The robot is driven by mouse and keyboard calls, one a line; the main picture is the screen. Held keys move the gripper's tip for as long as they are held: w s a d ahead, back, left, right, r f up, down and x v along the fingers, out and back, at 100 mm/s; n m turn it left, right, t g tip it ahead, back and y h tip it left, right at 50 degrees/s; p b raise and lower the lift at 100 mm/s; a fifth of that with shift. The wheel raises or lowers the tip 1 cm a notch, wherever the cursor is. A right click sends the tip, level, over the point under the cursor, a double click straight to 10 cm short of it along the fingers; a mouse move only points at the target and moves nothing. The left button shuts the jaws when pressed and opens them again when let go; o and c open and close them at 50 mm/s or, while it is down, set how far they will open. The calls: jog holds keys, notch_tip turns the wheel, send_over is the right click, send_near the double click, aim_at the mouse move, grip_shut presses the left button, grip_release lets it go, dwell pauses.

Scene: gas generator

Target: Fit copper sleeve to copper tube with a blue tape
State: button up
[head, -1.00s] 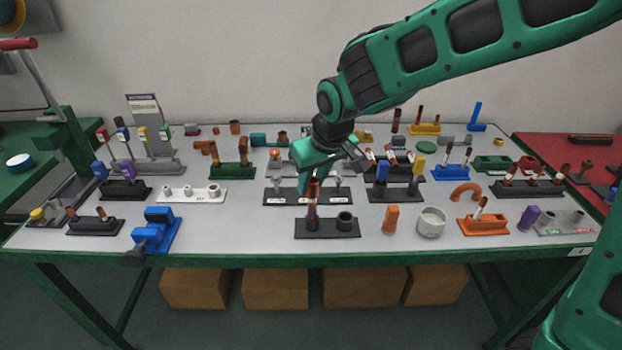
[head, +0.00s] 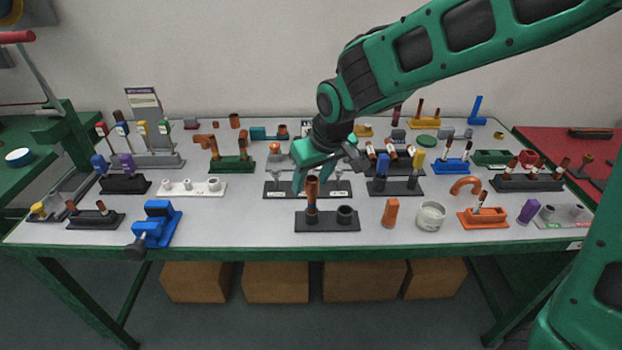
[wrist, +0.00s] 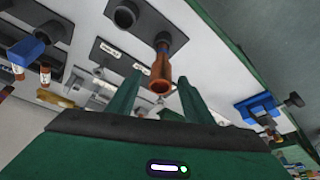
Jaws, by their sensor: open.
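A copper piece (head: 312,187) stands upright on a black base (head: 330,226) at the front middle of the table. In the wrist view its wide open end (wrist: 161,78) faces me, and a narrower part (wrist: 162,42) leads down to the base. This looks like the sleeve around the top of a tube. In the wrist view the two green fingers (wrist: 156,95) stand apart on either side of the open end, with gaps.
A dark empty socket (head: 346,214) is beside the piece on the same base. An orange cylinder (head: 391,212) and a grey round pot (head: 431,215) stand to the right. A blue clamp (head: 156,224) is at the front left. Several loaded holders crowd the table behind.

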jog(key=v, duration=1)
jog(key=shift+r, duration=0.3)
jog(key=shift+s+d, duration=0.15)
jog(key=shift+d, duration=0.05)
jog(key=s+d+f+m+g+h, duration=0.1)
jog(key=s+d+m, duration=0.2)
jog(key=d, duration=0.9)
jog(key=s+d+f+m+h, duration=0.1)
jog(key=s+d+m, duration=0.2)
jog(key=d, duration=0.8)
jog(key=s+d+f+m+g, duration=0.1)
jog(key=s+d+f+m, duration=0.1)
jog(key=s+d, duration=0.4)
jog(key=s+d+f+m+g, duration=0.2)
jog(key=s+d, duration=0.4)
jog(key=s, duration=0.7)
jog(key=shift+d+f+m, duration=0.25)
jog(key=shift+f+m, duration=0.2)
jog(key=shift+m, duration=0.55)
